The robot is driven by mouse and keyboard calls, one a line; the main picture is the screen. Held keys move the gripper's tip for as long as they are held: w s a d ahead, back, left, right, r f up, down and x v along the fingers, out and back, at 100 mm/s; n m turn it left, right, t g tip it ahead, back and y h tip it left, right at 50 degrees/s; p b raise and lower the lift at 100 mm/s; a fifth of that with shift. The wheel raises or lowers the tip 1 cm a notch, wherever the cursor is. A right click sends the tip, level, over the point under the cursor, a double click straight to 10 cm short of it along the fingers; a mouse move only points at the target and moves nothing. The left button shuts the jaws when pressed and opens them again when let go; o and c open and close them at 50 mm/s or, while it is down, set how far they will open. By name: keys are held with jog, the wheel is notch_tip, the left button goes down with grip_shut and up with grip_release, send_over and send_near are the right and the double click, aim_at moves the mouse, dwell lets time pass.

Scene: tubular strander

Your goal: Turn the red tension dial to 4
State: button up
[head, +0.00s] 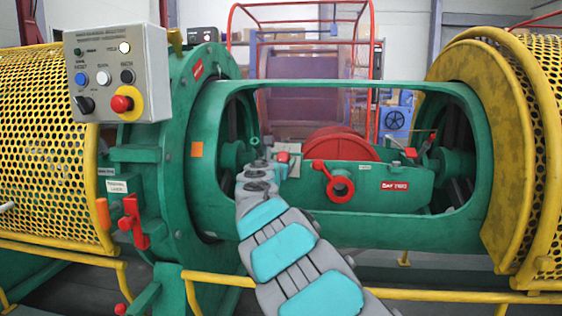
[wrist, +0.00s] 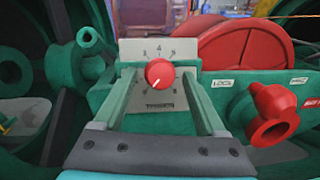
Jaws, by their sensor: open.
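The red tension dial (wrist: 160,73) is a round knob on a pale plate (wrist: 137,48) with numbers around it. The 4 is at the top of the plate, and the knob's white mark points to the lower left. In the head view the dial (head: 283,157) is small, just beyond the end of my arm. My gripper (wrist: 157,82) is open, with one finger on each side of the knob and a gap on both sides. Whether the fingertips reach the knob's depth cannot be told.
A red handle (wrist: 272,114) sticks out right of the dial, with a red reel (wrist: 235,58) behind. The green frame (head: 420,235) surrounds the opening. A yellow rail (head: 440,295) runs in front. A control box (head: 118,72) stands at left.

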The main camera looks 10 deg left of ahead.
grip_shut()
dwell(0.7)
